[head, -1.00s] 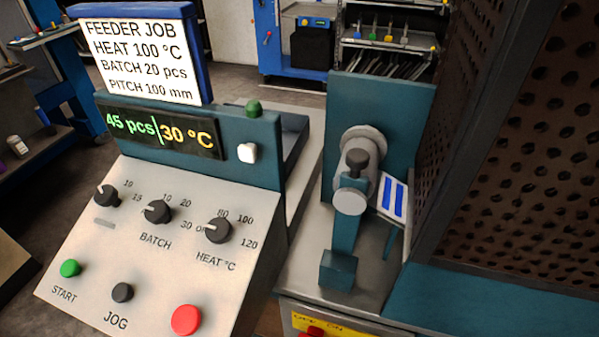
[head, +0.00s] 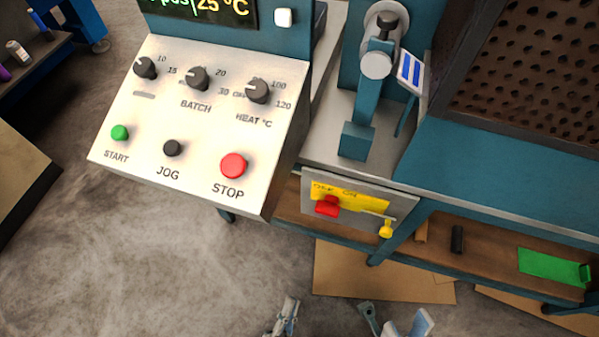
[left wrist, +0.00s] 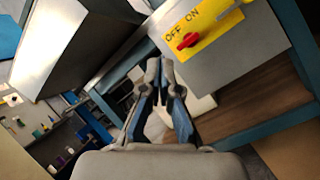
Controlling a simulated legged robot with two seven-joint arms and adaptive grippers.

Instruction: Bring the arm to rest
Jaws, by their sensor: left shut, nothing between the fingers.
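My left gripper (head: 288,308) shows at the bottom edge of the head view, low over the floor and in front of the machine. It is shut and empty. In the left wrist view its fingertips (left wrist: 160,68) are together, apart from the red switch handle. My right gripper (head: 394,318) is at the bottom edge, to the right of the left one. Its fingers stand apart with nothing visible between them, and its lower part is cut off by the frame.
The control panel (head: 205,120) has knobs and START, JOG and STOP buttons. A shelf (head: 480,252) holds a green item (head: 550,266).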

